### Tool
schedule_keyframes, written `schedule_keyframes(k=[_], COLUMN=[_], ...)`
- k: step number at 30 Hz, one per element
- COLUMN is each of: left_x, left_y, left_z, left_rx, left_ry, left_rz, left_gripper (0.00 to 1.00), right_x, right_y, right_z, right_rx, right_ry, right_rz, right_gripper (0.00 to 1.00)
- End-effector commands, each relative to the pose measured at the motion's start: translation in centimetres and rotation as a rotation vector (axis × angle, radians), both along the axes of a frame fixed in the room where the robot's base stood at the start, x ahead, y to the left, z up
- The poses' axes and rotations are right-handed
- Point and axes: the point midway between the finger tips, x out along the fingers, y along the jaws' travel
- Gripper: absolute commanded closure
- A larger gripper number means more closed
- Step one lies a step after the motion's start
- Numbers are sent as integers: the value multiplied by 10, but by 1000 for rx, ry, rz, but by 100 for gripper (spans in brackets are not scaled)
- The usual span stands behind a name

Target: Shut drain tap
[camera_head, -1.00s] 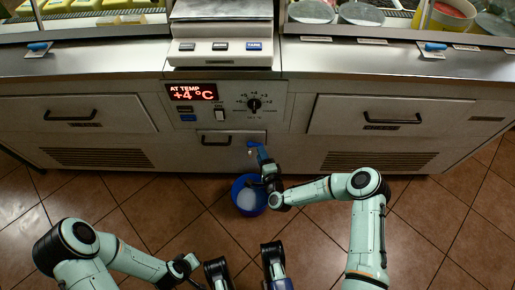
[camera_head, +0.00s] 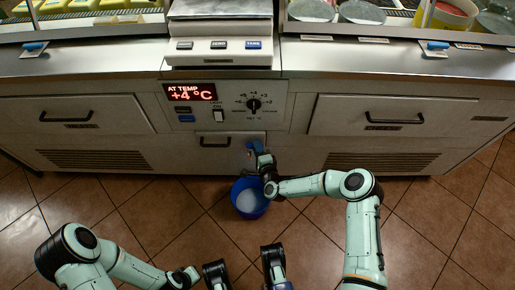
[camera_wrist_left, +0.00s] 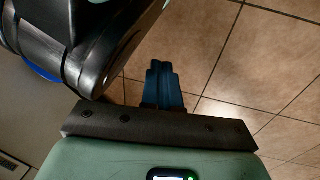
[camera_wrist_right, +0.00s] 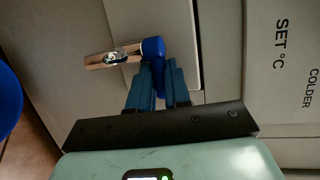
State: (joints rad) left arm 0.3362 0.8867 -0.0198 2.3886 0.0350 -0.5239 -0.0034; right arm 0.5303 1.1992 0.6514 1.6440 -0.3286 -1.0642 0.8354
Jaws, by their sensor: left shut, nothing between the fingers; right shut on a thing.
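The drain tap has a metal spout (camera_wrist_right: 112,57) and a blue handle (camera_wrist_right: 153,50), seen in the right wrist view. It sits low on the front of the counter, below the control panel. My right gripper (camera_wrist_right: 160,70) is shut on the blue handle; its fingers hide the handle's lower part. In the head view this gripper (camera_head: 258,150) is at the tap, just above a blue bucket (camera_head: 234,196) with pale liquid in it. My left gripper (camera_wrist_left: 160,68) is shut and empty, pointing at the floor, away from the tap.
A panel (camera_head: 228,102) with a red display reading +4 °C and a dial (camera_head: 254,104) is above the tap. Drawers with handles flank it, and a small flap with a handle (camera_head: 215,142) is left of the tap. Tiled floor is free left and right of the bucket.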

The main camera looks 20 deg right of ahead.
Motion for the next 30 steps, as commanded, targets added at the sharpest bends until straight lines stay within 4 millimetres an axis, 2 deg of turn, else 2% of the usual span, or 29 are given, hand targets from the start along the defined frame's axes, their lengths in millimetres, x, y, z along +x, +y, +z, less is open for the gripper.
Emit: schedule_keyframes(k=[7,14,15,17,18,26,30], left_x=[-23,-24,-24,-24,-24,-23,-17], left_y=[3,3,3,3,3,3,2], left_z=[-19,-17,-17,-17,-17,-17,-12], left_rx=[-4,-4,-4,-5,-5,-4,-4], left_ry=[77,80,80,79,79,78,57], left_rz=[6,6,6,6,6,6,4], left_gripper=[100,100,100,100,100,100,100], right_x=[3,3,3,3,3,2,-8], right_y=[-3,-2,-2,-2,-2,-2,-4], right_z=[0,1,1,1,1,1,2], right_rx=[1,2,2,2,2,1,1], right_ry=[-4,-3,-3,-3,-3,-1,1], right_rz=[88,95,95,95,95,95,95], right_gripper=[100,100,80,60,58,58,58])
